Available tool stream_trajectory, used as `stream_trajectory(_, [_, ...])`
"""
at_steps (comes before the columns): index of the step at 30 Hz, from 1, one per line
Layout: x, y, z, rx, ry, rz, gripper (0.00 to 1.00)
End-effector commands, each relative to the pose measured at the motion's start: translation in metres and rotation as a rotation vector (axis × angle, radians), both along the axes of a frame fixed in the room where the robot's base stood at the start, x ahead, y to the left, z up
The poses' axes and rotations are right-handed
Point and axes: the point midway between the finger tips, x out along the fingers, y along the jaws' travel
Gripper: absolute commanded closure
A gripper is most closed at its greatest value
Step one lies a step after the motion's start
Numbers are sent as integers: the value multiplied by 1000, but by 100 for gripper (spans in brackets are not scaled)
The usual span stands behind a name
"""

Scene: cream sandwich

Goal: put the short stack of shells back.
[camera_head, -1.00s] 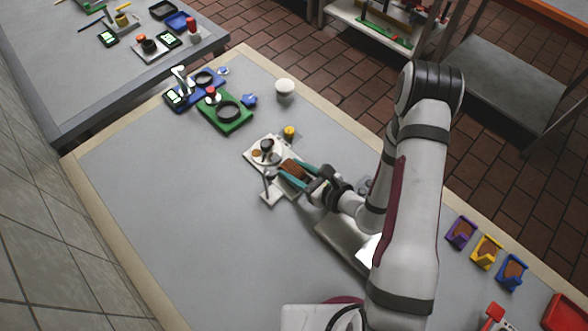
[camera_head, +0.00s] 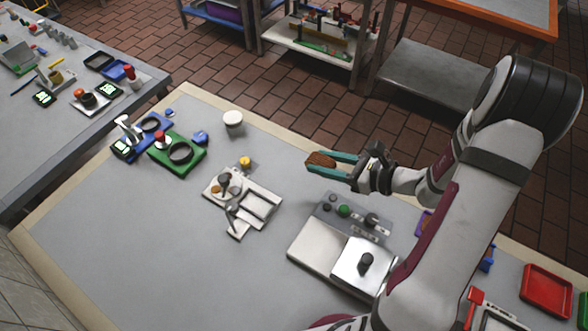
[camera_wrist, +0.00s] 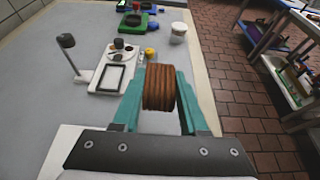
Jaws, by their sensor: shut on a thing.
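My gripper (camera_head: 326,166) has teal fingers and is shut on a stack of brown shells (camera_head: 319,158). It holds the stack in the air over the right part of the table, beyond the steel machine. In the wrist view the ribbed stack (camera_wrist: 160,88) sits between both teal fingers. A purple holder (camera_head: 424,223) and a blue holder (camera_head: 487,258) show only in part behind my arm. Whatever lies in them is hidden.
The steel machine (camera_head: 317,248) with knobs stands near my arm. A white fixture with an empty frame (camera_head: 258,204) lies left of it. Green (camera_head: 177,153) and blue stations stand at the far left. A red tray (camera_head: 548,291) is at the lower right.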

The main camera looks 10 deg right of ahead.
Motion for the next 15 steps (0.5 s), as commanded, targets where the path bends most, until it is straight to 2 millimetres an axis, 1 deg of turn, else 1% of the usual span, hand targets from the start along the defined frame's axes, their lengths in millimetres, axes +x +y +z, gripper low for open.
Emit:
stream_trajectory(1, [10, -16, -2, -2, -5, -1, 100])
stream_trajectory(4, [28, -48, -4, -5, -1, -2, 100])
stream_trajectory(6, [35, -65, -6, -8, 6, -1, 100])
stream_trajectory(8, [41, -70, -9, -8, 11, 0, 100])
stream_trajectory(10, [50, -62, -17, -7, 14, 4, 100])
stream_trajectory(11, [55, -54, -22, -6, 16, 5, 100])
stream_trajectory(15, [81, -17, -49, -7, 16, 6, 100])
